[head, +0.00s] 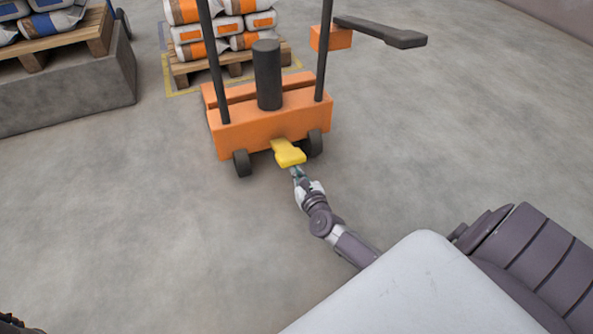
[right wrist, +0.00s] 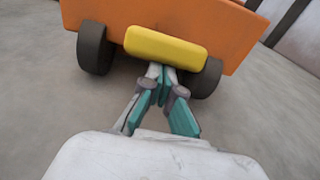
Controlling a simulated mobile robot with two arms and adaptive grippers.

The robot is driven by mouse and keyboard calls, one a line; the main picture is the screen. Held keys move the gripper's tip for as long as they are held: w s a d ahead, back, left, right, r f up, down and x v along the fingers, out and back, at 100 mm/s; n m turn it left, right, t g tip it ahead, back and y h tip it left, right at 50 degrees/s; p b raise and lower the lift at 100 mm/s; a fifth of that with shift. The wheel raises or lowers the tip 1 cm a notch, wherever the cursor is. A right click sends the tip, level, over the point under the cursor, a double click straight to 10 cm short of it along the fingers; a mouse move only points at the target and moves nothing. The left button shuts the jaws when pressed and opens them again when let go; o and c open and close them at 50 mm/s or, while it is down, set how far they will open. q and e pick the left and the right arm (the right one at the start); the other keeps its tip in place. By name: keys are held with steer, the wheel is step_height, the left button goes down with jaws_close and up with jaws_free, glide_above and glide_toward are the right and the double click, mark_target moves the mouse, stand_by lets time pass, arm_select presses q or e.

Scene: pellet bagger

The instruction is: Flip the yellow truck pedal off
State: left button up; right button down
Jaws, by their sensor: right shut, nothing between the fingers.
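The yellow pedal (head: 289,153) sticks out from the near side of the orange truck (head: 265,124), low between its two dark wheels. In the right wrist view the pedal (right wrist: 166,47) is a wide rounded yellow bar in front of the orange body (right wrist: 190,15). My right gripper (head: 296,171) is shut and empty, right at the pedal's near edge. In the right wrist view its fingertips (right wrist: 162,72) meet just below the pedal's lower edge; I cannot tell whether they touch it. My left gripper is not in view.
Behind the truck, a wooden pallet (head: 233,68) holds stacked white and orange bags. A concrete block (head: 75,90) with another loaded pallet stands at the left. The grey floor around the truck's near side is clear.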

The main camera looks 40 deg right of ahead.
steer(key=shift+r, duration=0.15)
steer(key=f+v, duration=0.1)
steer(key=v, duration=1.1)
steer(key=shift+r, duration=0.4)
